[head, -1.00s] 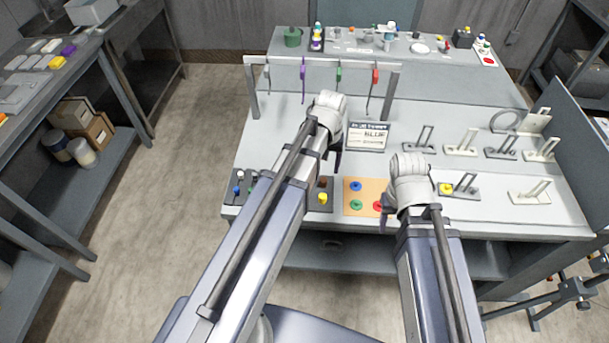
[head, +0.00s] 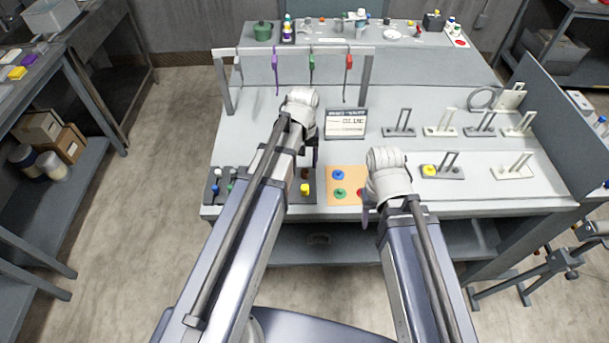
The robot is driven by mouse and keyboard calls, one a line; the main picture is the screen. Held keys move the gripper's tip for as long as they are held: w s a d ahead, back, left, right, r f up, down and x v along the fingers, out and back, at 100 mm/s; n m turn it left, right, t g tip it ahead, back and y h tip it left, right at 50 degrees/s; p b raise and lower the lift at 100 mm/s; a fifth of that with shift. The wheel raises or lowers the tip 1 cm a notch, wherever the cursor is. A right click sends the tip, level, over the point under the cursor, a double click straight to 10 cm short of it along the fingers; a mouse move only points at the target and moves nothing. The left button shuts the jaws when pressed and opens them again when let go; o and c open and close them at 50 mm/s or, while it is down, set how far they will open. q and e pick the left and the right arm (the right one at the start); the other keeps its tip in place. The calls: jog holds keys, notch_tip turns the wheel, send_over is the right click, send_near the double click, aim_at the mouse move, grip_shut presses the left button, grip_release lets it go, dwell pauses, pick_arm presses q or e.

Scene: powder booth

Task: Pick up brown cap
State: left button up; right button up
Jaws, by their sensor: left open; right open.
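The brown cap (head: 305,173) is small and dark. It sits in a dark tray (head: 313,199) near the front edge of the workbench, just behind a yellow cap (head: 305,189). My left gripper (head: 314,158) is open and points down above and behind the brown cap, apart from it as far as I can see. My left arm hides part of the tray's left side. My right gripper (head: 368,211) is open and empty at the right edge of an orange board (head: 347,198), partly covering its red piece (head: 360,192).
Several stands (head: 440,130) fill the bench's right side, one with a yellow cap (head: 429,170). A rack (head: 368,75) with hanging coloured tools stands behind my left gripper.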

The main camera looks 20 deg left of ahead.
aim_at(305, 170)
pick_arm(q)
notch_tip(305, 170, down, 4)
jog(key=b, duration=0.3)
jog(key=shift+w+d+f, duration=0.1)
jog(key=shift+w+f, duration=0.05)
grip_shut()
dwell(0.4)
